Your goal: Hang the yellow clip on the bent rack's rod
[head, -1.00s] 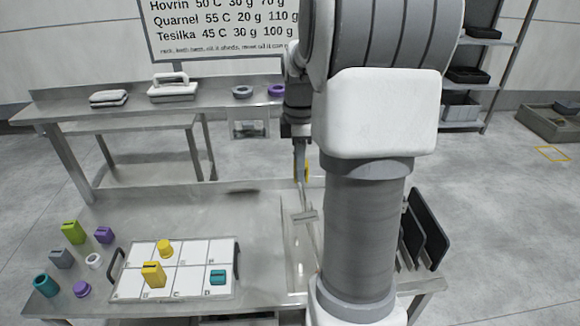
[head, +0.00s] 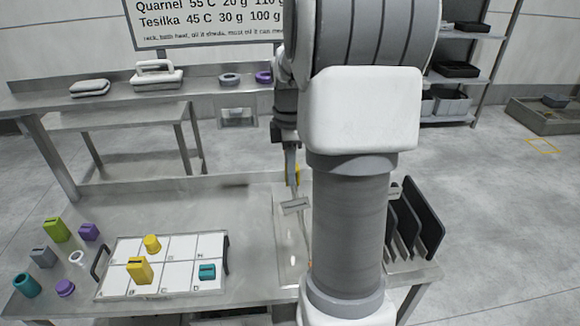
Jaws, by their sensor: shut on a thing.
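My gripper (head: 292,170) hangs over the right part of the table, mostly hidden behind my arm. It is shut on the yellow clip (head: 298,174), of which only a thin yellow edge shows beside the finger. Below it, a small grey plate (head: 296,206) stands over a pale tray, with a thin slanted rod (head: 307,236) under it; this appears to be the bent rack, partly hidden by my arm. The clip is above the plate in the picture; I cannot tell whether they touch.
A white gridded tray (head: 118,281) holds two yellow pieces and a teal block. Several coloured pieces stand left of it. Dark upright panels (head: 425,225) stand right of my arm. The table's middle (head: 180,205) is clear.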

